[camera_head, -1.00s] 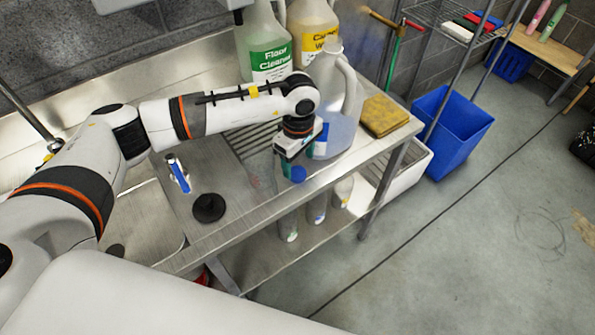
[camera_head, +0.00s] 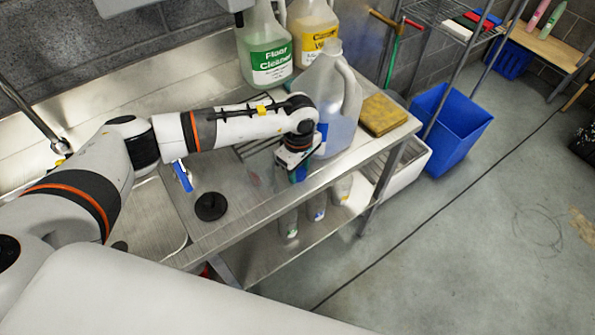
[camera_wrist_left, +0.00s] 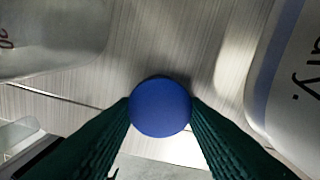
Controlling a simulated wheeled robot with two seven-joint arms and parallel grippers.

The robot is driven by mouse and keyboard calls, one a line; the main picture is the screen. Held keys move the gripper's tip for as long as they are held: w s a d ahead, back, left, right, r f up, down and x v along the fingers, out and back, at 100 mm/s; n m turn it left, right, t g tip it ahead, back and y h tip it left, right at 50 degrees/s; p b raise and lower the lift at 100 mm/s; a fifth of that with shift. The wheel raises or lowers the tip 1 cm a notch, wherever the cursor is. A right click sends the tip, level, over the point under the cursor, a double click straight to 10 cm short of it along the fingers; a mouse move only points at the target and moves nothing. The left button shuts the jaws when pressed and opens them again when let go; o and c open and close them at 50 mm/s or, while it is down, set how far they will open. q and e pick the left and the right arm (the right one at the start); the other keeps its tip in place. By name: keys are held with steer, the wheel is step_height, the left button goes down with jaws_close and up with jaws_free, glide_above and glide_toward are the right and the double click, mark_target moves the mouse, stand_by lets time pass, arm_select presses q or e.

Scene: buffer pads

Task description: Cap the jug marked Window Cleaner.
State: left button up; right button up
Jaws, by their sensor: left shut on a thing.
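A clear jug (camera_head: 342,115) with a blue label (camera_head: 320,139), mostly hidden by my arm, stands on the steel counter. Its lettering cannot be read in the head view, and no cap shows on its pale mouth (camera_head: 331,47). My left gripper (camera_head: 295,168) is beside the jug, low over the counter's front edge. It is shut on a round blue cap (camera_wrist_left: 160,107), which sits between its fingertips in the left wrist view. Whether the cap still touches the counter I cannot tell. My right gripper is not in view.
A green-labelled Floor Cleaner jug (camera_head: 264,50) and a yellow-labelled jug (camera_head: 313,30) stand behind. A yellow sponge (camera_head: 382,113) lies right of the clear jug. A black disc (camera_head: 210,207) and a sink lie left. Bottles (camera_head: 317,207) stand on the lower shelf.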

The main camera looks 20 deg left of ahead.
mark_target(299, 172)
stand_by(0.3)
arm_select(q)
step_height(299, 172, up, 18)
steer(key=b, duration=0.4)
stand_by(0.4)
steer(key=s+a+f+m, duration=0.2)
steer(key=s+a+m, duration=0.2)
steer(key=s+m, duration=0.5)
steer(key=m, duration=0.4)
steer(key=shift+s+f, duration=0.4)
steer(key=shift+a, duration=0.15)
